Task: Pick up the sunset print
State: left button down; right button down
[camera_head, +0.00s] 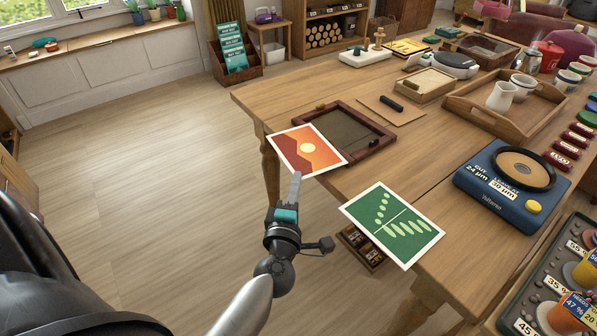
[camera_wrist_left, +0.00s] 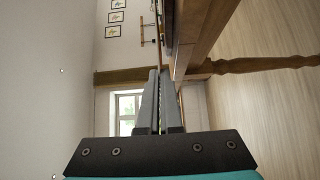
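The sunset print (camera_head: 291,144), a white-bordered card with orange sky, dark red hills and a pale sun, lies at the table's near left edge, its near part sticking out past the edge. My left gripper (camera_head: 295,176) is at the print's near corner, its fingers pointing at it. In the left wrist view the gripper's two fingers (camera_wrist_left: 159,72) are close together, and a thin edge-on strip runs beyond their tips. I cannot tell whether the print is between them. My right gripper is not in view.
A green leaf print (camera_head: 392,222) also overhangs the table edge to the right. A dark framed tray (camera_head: 369,124) lies just behind the sunset print. The wooden table (camera_head: 400,178) is crowded farther right. Open floor (camera_head: 150,150) lies to the left.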

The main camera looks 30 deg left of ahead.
pick_arm(q)
jog(key=s+d+r+p, duration=0.2)
jog(key=s+d+r, duration=0.1)
jog(key=s, duration=0.5)
jog(key=shift+s+d+r, duration=0.2)
jog(key=shift+s+d, duration=0.05)
jog(key=shift+d, duration=0.05)
